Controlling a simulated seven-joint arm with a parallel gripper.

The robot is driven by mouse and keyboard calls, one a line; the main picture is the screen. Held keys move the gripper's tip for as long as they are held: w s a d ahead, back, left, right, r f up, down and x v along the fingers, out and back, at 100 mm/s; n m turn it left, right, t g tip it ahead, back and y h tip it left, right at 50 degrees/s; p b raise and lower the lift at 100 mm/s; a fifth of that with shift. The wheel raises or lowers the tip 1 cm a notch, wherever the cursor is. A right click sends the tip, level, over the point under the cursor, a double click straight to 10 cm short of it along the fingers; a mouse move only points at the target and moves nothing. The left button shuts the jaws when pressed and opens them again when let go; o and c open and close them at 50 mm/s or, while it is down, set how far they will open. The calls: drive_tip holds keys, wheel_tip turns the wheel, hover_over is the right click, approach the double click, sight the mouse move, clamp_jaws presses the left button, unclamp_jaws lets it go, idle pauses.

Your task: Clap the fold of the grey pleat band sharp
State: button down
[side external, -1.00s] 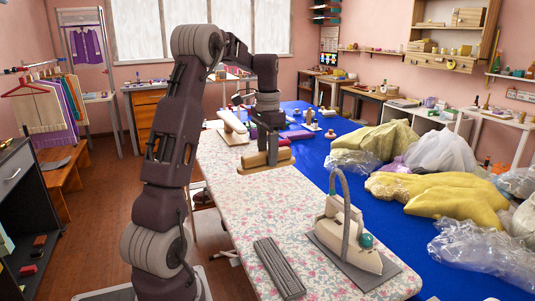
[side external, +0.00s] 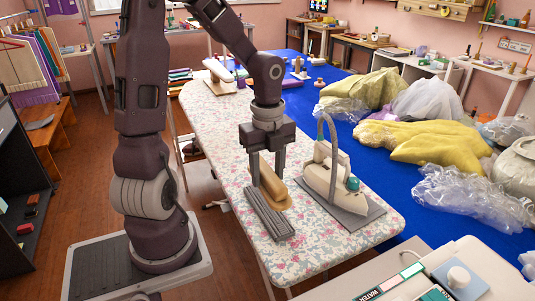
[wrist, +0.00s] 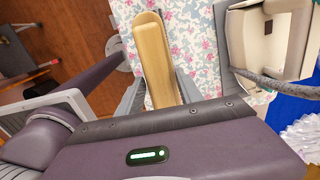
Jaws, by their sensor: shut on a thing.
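The grey pleat band (side external: 268,218) lies on the front part of the floral pressing board (side external: 215,125), with ridges along its length. My gripper (side external: 267,168) is shut on a pale wooden clapper (side external: 273,190). The clapper points down the board, roughly along the band, at the band's right edge in the side view. I cannot tell whether it touches the band. In the wrist view the clapper (wrist: 153,60) sits between the two grey fingers. The band cannot be made out in the wrist view.
An iron (side external: 327,172) stands on a grey rest (side external: 358,207) close to the right of my gripper. A control panel (side external: 460,278) is at the front right. The board behind my gripper is mostly clear.

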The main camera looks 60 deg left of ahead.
drive_tip(key=shift+f, duration=0.1)
drive_tip(key=shift+f, duration=2.7)
drive_tip(key=shift+f, duration=0.3)
drive_tip(key=shift+f, duration=0.4)
idle(0.4)
wheel_tip(320, 180, up, 7)
idle(0.4)
